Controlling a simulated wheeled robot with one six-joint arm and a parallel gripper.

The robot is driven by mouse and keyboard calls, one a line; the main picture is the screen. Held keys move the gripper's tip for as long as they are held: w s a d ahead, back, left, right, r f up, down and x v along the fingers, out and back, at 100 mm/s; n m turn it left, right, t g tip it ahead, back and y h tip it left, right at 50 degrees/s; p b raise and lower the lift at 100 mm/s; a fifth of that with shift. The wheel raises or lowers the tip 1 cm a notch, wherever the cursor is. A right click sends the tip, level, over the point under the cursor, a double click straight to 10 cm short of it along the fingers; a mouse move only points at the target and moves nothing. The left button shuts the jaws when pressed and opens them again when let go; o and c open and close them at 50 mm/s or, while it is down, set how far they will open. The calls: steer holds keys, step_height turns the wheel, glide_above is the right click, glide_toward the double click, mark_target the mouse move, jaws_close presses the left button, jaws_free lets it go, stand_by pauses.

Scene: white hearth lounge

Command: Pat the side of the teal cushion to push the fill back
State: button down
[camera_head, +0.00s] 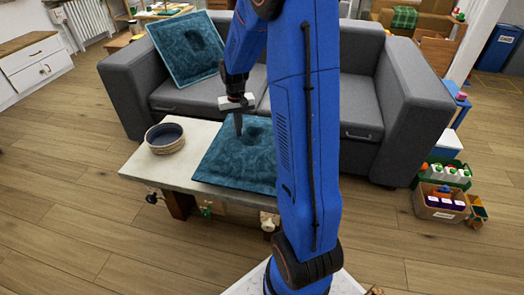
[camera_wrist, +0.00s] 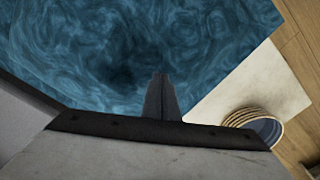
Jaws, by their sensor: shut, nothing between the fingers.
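A teal cushion (camera_head: 225,162) lies flat on the low pale table (camera_head: 147,170), with a dark dent in its top; part of it is hidden behind my arm. Its mottled teal surface (camera_wrist: 205,40) fills most of the top of the wrist view, with a dark hollow left of the fingers. My gripper (camera_head: 239,131) is shut and empty, pointing down over the cushion near the dent. Its closed fingers show in the wrist view (camera_wrist: 160,85). I cannot tell whether the fingertips touch the fabric. A second teal cushion (camera_head: 186,50), also dented, leans on the sofa.
A round ribbed bowl (camera_head: 165,139) with a dark blue inside stands on the table left of the cushion. The grey sofa (camera_head: 405,105) stands close behind the table. Crates with bottles and boxes (camera_head: 440,206) sit on the floor at right. The floor at left is clear.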

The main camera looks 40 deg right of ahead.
step_height(320, 180, up, 9)
stand_by(1.1)
stand_by(0.4)
steer(key=s+a+r+n+t, duration=0.1)
steer(key=s+a+r, duration=0.4)
steer(key=s, duration=0.2)
steer(key=s+a+r+n+t, duration=0.1)
steer(key=s+a+r, duration=0.35)
steer(key=s, duration=0.35)
steer(key=s+a+n+t, duration=0.1)
steer(key=s+a, duration=0.2)
steer(key=s, duration=0.4)
steer(key=s+a+n+t, duration=0.1)
steer(key=s+a, duration=0.2)
steer(key=s, duration=0.5)
steer(key=shift+s+a+f+t, duration=0.15)
steer(key=shift+f+t, duration=0.15)
steer(key=shift+t, duration=0.1)
